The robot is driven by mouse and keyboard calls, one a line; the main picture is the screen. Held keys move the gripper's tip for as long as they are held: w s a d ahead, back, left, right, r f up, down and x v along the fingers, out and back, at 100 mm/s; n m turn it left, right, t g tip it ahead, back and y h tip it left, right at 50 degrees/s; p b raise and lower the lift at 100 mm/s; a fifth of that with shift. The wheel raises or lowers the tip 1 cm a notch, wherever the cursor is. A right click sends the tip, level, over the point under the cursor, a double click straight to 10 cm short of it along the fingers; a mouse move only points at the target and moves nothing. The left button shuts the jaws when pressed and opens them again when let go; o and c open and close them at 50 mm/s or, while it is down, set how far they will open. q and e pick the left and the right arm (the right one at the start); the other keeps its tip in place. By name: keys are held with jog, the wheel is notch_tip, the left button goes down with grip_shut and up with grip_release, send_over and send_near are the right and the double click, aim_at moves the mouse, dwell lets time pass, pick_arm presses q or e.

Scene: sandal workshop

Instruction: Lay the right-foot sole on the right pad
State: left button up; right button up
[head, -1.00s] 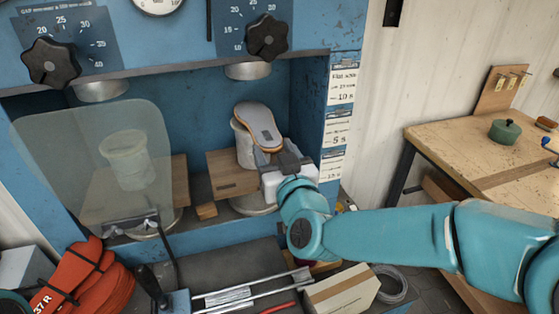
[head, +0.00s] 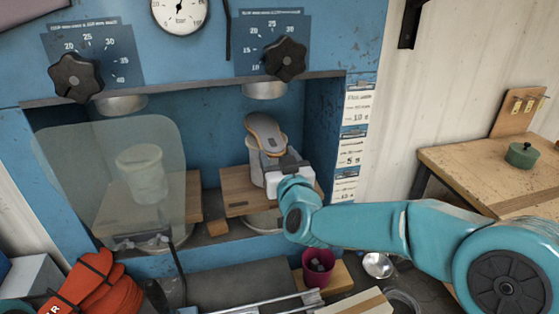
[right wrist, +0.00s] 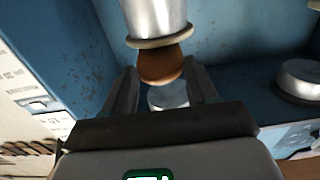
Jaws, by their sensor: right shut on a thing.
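My right gripper (head: 285,162) is shut on the near end of a sole (head: 262,130). The sole has a grey top and a tan edge, and its far end points up and away. It is over the right pad (head: 256,170), a pale cylinder above a wooden board (head: 236,190). I cannot tell from the head view whether sole and pad touch. In the right wrist view the brown sole (right wrist: 160,65) is between the finger tips, close to the rim of the silvery pad (right wrist: 155,22). My left gripper is out of view.
A round press head (head: 265,90) hangs above the sole. The blue bay wall (head: 318,130) stands close on the right. A clear shield (head: 105,185) covers the left pad. Below are a magenta cup (head: 318,268) and a carton (head: 355,305); a workbench (head: 470,175) is at the right.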

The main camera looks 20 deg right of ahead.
jog(key=shift+f+b, duration=0.25)
jog(key=shift+b, duration=0.1)
dwell(0.5)
jog(key=o, duration=1)
jog(key=shift+o, duration=0.2)
jog(key=s+b, duration=0.2)
jog(key=s, duration=0.6)
dwell(1.0)
